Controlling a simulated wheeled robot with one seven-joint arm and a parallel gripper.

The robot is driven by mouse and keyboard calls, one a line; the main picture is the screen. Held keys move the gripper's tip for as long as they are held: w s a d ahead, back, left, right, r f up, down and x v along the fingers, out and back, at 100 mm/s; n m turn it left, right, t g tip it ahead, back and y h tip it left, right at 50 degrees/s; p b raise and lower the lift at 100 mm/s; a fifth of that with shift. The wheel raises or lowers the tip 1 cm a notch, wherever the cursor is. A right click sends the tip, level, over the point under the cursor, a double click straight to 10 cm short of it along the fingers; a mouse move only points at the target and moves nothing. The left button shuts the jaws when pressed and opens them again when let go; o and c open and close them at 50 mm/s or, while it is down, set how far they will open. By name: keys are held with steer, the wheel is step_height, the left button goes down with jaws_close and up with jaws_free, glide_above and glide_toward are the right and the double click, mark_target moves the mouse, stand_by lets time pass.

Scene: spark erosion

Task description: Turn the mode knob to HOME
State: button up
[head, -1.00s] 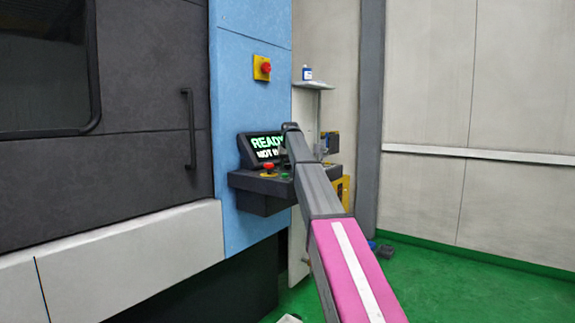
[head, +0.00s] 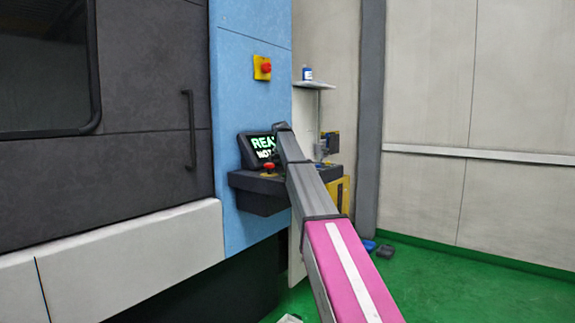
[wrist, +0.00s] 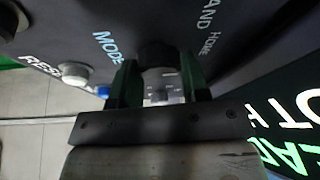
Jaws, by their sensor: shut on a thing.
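The black mode knob (wrist: 156,54) sits on the dark control panel in the wrist view, beside the pale blue word MODE (wrist: 107,47). The words HAND (wrist: 208,18) and HOME (wrist: 208,42) are printed on the knob's other side. My gripper (wrist: 160,72) has its two dark green fingers on either side of the knob, shut on it. The knob's pointer is too dark to read. In the head view my arm hides the gripper and the knob; the control panel (head: 258,190) juts from the blue machine wall.
A tilted screen (head: 262,148) with green and white text stands at the back of the panel, partly covered by my arm. A red mushroom button (head: 268,168) is close to the arm. A grey button (wrist: 75,75) lies near the RESET label.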

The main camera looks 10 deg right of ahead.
stand_by(0.4)
steer(key=o, duration=0.9)
steer(key=shift+o, duration=0.2)
steer(key=shift+r, duration=0.15)
steer(key=v, duration=1)
steer(key=shift+s+r, duration=0.15)
steer(key=shift+r, duration=0.05)
steer(key=shift+a, duration=0.15)
